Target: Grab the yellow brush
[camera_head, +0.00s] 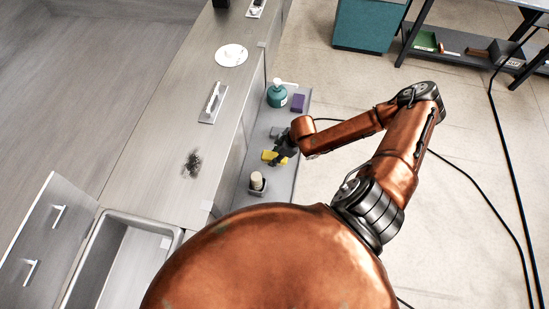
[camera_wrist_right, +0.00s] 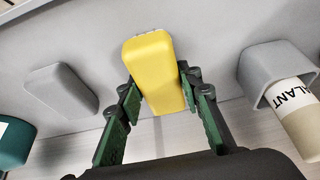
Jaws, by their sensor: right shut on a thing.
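The yellow brush (camera_head: 268,156) is a yellow block with rounded edges, on or just above a grey shelf (camera_head: 247,192) along the side of the counter. In the right wrist view the brush (camera_wrist_right: 152,68) is between the two fingers of my right gripper (camera_wrist_right: 158,84), which is shut on it. A thin strip of pale bristles shows at its far edge. My right gripper also shows in the head view (camera_head: 284,150), partly covering the brush. I cannot tell whether the brush still touches the shelf. My left gripper is not in view.
A labelled tube (camera_wrist_right: 301,118) stands in a grey holder (camera_wrist_right: 268,74) beside the brush. On the other side is a grey block (camera_wrist_right: 62,90). A teal bottle (camera_head: 277,96) and a purple block (camera_head: 298,103) stand farther along. Open floor lies to the right.

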